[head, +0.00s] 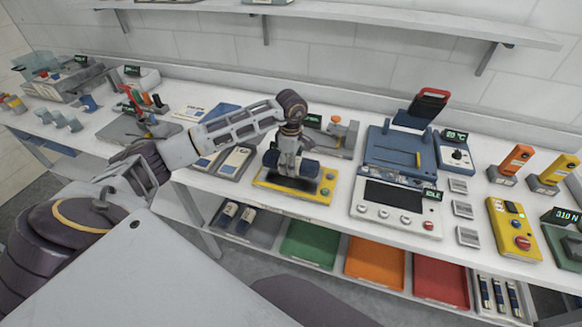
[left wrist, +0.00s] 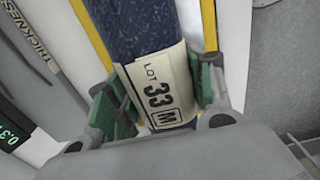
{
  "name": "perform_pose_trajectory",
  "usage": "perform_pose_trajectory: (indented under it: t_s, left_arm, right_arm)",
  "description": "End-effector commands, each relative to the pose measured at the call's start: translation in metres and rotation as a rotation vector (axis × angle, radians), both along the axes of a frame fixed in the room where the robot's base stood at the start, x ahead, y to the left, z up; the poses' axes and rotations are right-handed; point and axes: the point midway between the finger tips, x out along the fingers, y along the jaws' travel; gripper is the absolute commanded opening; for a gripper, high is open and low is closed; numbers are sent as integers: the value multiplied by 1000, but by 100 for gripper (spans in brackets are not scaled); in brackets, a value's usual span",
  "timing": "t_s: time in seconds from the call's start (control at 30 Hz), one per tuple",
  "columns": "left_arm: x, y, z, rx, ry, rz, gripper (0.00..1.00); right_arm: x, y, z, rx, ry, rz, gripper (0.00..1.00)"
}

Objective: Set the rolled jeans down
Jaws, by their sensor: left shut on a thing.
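The rolled jeans (head: 309,167) are a dark blue roll at a yellow-based station (head: 264,184) on the bench. In the left wrist view the roll (left wrist: 145,35) carries a cream label (left wrist: 162,90) reading "LOT 33 M". My left gripper (head: 289,166) reaches down from above and is shut on the roll; its green pads press both sides of the label end. The gripper hides the middle of the roll in the head view. I cannot tell whether the roll touches the station. My right gripper is not in view.
A blue machine (head: 395,150) with an "IDLE" display stands right of the station. A grey device with an orange knob (head: 337,119) stands behind. Below are a grey tray with labelled rolls (head: 234,215), and green (head: 310,245), orange (head: 375,265) and red (head: 440,280) trays.

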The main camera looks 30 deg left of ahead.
Motion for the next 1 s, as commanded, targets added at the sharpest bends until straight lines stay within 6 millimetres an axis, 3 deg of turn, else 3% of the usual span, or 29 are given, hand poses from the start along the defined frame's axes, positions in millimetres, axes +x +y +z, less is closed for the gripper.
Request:
perform_pose_trajectory:
  t_s: [0.2, 0.7, 0.73, 0.87, 1.0]
  left_arm:
    - [0, 0, -19, -1, 0, 0, 17]
    - [0, 0, -25, -1, -1, 0, 17]
    - [0, 0, -25, 0, 0, 0, 55]
    - [0, 0, -25, 0, 0, 0, 72]
    - [0, 0, -24, 0, 0, 0, 74]
  right_arm:
    - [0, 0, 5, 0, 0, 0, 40]
    - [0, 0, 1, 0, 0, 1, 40]
    - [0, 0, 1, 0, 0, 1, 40]
    - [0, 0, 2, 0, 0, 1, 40]
    - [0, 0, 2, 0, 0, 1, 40]
